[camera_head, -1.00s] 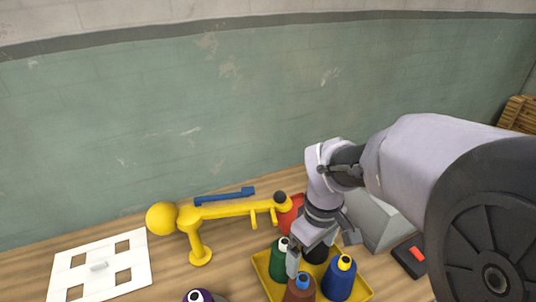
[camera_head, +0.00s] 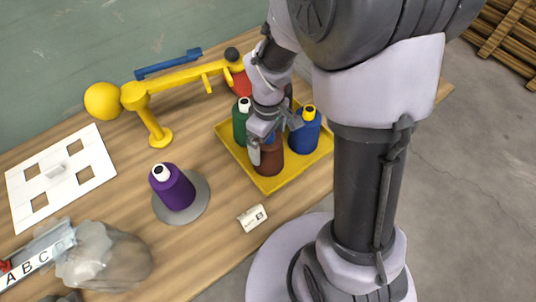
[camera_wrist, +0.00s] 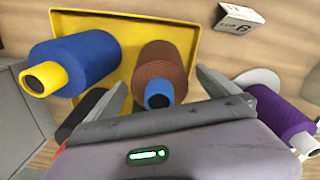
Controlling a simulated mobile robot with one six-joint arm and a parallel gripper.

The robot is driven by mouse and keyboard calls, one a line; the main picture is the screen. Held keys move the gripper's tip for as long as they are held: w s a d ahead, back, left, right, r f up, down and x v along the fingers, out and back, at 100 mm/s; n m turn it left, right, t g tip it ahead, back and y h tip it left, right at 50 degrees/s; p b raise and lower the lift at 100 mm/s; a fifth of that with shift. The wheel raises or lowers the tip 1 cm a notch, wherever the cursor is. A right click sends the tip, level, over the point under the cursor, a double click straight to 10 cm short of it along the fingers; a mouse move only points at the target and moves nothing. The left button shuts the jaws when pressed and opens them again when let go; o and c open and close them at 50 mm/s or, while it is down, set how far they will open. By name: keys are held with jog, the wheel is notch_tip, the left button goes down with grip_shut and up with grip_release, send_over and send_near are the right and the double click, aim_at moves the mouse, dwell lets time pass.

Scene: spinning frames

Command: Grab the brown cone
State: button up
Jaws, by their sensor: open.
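The brown cone (camera_head: 269,161) stands in the front part of a yellow tray (camera_head: 278,184), partly covered by my gripper in the head view. In the wrist view the brown cone (camera_wrist: 163,63) shows with a blue tip facing the camera. My gripper (camera_head: 266,143) is open at the cone's upper end. In the wrist view its two fingers (camera_wrist: 165,86) lie on either side of the cone, with a gap visible towards the right finger. Whether either finger touches the cone cannot be told.
A blue cone (camera_head: 305,134) with a yellow tip and a green cone (camera_head: 240,125) share the tray. A dark cone (camera_wrist: 84,112) shows in the wrist view. A purple cone (camera_head: 173,188) stands on a grey disc outside. A yellow stand (camera_head: 160,92) rises behind left. A small card (camera_head: 252,217) lies in front.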

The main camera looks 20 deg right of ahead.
jog(key=c, duration=2.2)
